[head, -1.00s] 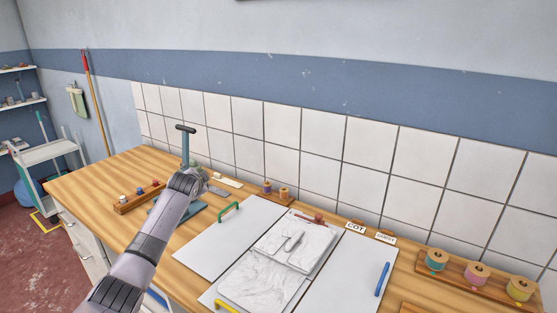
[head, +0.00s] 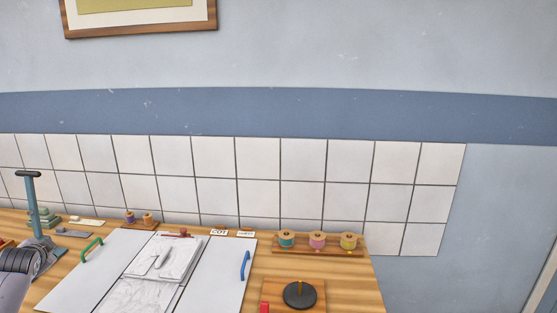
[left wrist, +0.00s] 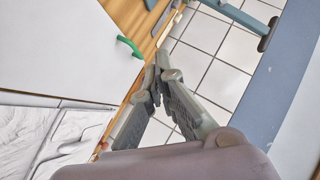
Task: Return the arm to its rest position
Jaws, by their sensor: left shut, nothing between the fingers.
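My left arm shows at the lower left edge of the head view, beside the blue-grey lever press (head: 34,210); its gripper cannot be made out there. In the left wrist view my left gripper (left wrist: 158,82) has its fingertips together with nothing between them. Behind it are wall tiles and the wooden bench edge. A green handle (left wrist: 130,46) on a white panel (left wrist: 50,45) lies to its left, apart from the fingers. The same green handle (head: 91,249) shows in the head view. My right gripper is in neither view.
On the wooden bench (head: 342,286) stand a rack of coloured spools (head: 317,243), a dark disc on a wooden base (head: 300,294), and a white panel (head: 215,275) with a blue handle (head: 245,265). The tiled wall (head: 260,180) closes off the back.

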